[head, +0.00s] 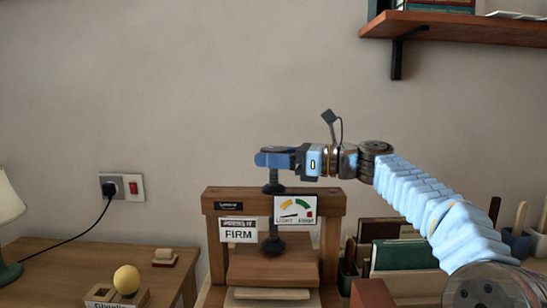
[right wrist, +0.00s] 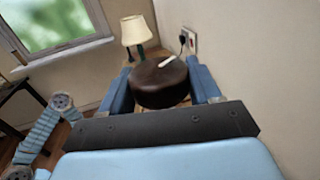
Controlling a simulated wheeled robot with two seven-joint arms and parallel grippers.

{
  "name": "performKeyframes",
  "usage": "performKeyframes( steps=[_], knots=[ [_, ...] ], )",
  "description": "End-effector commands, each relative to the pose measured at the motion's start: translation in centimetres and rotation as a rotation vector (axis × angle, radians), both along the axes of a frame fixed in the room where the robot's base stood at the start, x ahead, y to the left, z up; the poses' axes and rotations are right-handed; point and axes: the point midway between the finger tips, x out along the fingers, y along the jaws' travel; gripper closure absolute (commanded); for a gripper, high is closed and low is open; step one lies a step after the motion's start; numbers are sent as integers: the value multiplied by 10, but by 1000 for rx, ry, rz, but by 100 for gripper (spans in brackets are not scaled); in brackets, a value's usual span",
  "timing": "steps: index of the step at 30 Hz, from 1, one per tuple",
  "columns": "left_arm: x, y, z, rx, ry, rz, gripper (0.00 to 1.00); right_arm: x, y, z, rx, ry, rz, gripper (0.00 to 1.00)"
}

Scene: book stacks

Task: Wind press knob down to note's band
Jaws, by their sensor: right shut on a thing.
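The wooden book press (head: 333,235) stands on a bench, with a dark screw (head: 273,205) running down through its top beam to the wooden platen (head: 270,262). The dark round knob (right wrist: 160,82), with a pale mark on top, sits between the blue fingers of my right gripper (head: 270,158), shut on it. In the head view the fingers mostly hide the knob. The note (head: 238,232) on the beam reads FIRM in large letters; its upper line is too small to read surely. The gauge (head: 295,209) has coloured bands between LIGHT and FIRM; its needle lies low toward the left, LIGHT side. My left gripper is not in view.
A pale stack (head: 272,293) lies beneath the platen. A yellow ball-topped object (head: 126,279) and a small block (head: 164,256) are on the left table. Books (head: 403,254) and tool holders (head: 518,243) stand right. A wall shelf (head: 440,27) overhangs the upper right.

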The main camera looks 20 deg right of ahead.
Motion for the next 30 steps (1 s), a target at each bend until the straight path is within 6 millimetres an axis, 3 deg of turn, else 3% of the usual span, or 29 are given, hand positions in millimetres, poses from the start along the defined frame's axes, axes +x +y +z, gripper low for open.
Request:
performKeyframes(
  steps=[8,30],
  knots=[
    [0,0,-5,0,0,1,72,-2,1,0,-1,-1,-114,68],
    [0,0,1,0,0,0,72,-1,-1,3,0,-5,-705,68]
  ],
)
